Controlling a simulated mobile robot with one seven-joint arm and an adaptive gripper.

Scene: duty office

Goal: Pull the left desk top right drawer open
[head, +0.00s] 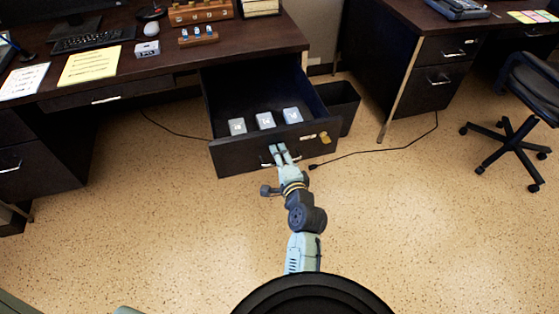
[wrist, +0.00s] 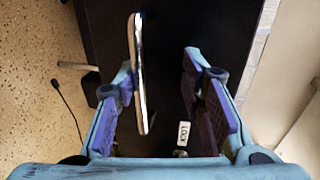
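The left desk's top right drawer (head: 226,156) is pulled out, its inside in view with three small pale boxes (head: 265,120) lying in it. My gripper (head: 279,152) is at the drawer's front face by the handle. In the wrist view the fingers of my gripper (wrist: 160,88) are apart. The metal bar handle (wrist: 138,75) lies between them, close to the left finger and clear of the right one. Whether it touches the left finger I cannot tell.
A dark bin (head: 342,105) stands right of the drawer. The left desk (head: 225,50) holds a keyboard (head: 95,40) and papers. A cable (head: 385,150) crosses the floor. Floor in front is mostly clear.

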